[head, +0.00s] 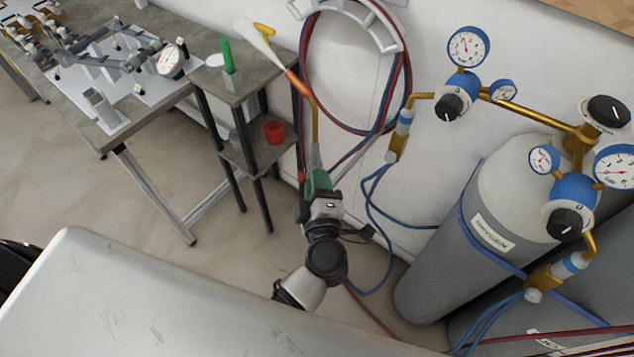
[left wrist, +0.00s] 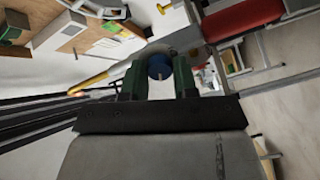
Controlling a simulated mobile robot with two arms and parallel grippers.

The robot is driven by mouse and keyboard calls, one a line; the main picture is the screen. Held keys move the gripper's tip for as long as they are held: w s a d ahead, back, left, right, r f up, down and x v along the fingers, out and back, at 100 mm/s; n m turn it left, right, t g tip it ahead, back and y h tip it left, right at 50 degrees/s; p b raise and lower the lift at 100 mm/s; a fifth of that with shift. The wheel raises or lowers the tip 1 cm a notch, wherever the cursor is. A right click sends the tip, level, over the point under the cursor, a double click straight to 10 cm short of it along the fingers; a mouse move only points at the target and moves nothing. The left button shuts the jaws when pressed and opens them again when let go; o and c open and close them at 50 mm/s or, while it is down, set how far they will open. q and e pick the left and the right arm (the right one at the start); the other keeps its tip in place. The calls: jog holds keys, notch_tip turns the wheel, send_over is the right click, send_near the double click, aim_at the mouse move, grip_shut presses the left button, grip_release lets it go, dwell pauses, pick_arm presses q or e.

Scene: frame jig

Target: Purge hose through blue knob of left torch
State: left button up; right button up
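The torch's brass tube (head: 315,122) rises from my left gripper to an orange section, with a pale cone-shaped streak (head: 262,42) beyond it toward the small stand. My left gripper (head: 317,180), with green fingers, is at the lower part of the torch. In the left wrist view, the blue knob (left wrist: 160,66) sits between the fingertips (left wrist: 160,80), which appear to touch both its sides. The brass tube also shows there (left wrist: 90,84). In the head view the knob is hidden. My right gripper is out of view.
A small stand (head: 240,85) holds a green item (head: 228,56) and a red cup (head: 274,131). A workbench (head: 100,140) is at left. Red and blue hoses (head: 383,110) hang coiled on the wall. Gas cylinders (head: 450,240) with gauges stand at right. Bare floor lies at left.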

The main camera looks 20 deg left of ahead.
pick_arm(q)
jog(key=o, duration=0.4)
jog(key=b+v, duration=0.2)
jog(key=v, duration=0.9)
jog(key=shift+w+a, duration=0.1)
jog(key=shift+a, duration=0.05)
